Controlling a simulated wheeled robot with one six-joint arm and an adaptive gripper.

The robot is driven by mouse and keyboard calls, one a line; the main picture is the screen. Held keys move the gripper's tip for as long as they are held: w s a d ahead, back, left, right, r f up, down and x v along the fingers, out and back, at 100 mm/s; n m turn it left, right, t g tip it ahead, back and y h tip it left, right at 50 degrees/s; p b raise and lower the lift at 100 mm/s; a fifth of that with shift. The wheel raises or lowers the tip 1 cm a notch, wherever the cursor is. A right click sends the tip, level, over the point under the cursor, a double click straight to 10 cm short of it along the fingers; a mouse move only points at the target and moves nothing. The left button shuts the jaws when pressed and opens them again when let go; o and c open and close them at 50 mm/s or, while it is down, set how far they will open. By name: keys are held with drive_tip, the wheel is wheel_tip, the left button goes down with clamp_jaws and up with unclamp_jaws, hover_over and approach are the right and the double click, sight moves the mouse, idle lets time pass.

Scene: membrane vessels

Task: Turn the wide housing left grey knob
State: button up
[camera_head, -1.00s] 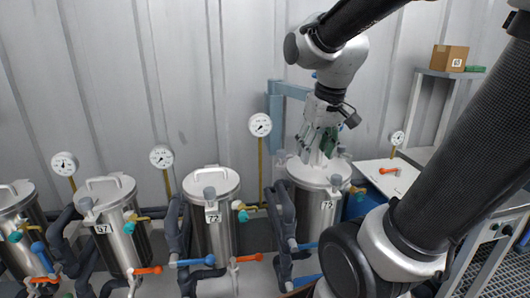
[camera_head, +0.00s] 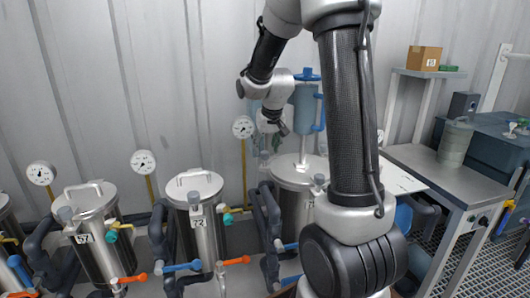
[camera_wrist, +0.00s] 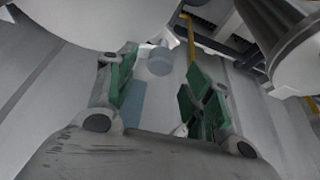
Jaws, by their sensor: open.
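A wide steel housing with a pale lid (camera_head: 298,174) stands right of centre in the head view, partly behind my arm. Its tag is largely hidden. My gripper (camera_head: 268,145) hangs at the lid's back left, small and partly blurred against the wall. In the wrist view my gripper (camera_wrist: 160,90) is open, its green-padded fingers apart with nothing between them. A grey-blue round knob (camera_wrist: 160,60) shows beyond the gap between the fingertips, not touched. I cannot tell for sure whether it is the housing's left grey knob.
Narrower steel vessels (camera_head: 194,185) (camera_head: 90,200) with grey knobs, gauges and orange handles (camera_head: 236,261) stand to the left. A blue-grey cylinder (camera_head: 305,108) is behind the housing. A bench (camera_head: 440,175) stands right. A steel cylinder (camera_wrist: 290,40) is close at upper right in the wrist view.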

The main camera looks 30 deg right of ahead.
sight(264, 152)
drive_tip(key=shift+x, duration=1.6)
drive_tip(key=c, duration=1)
drive_tip(key=shift+m, duration=0.3)
drive_tip(key=m+h, duration=0.1)
drive_tip(key=m, duration=0.2)
drive_tip(key=shift+a+g, duration=0.15)
drive_tip(key=shift+g, duration=0.25)
drive_tip(key=m, duration=0.2)
drive_tip(key=m+g+h, duration=0.1)
drive_tip(key=m, duration=0.2)
drive_tip(key=shift+h, duration=0.3)
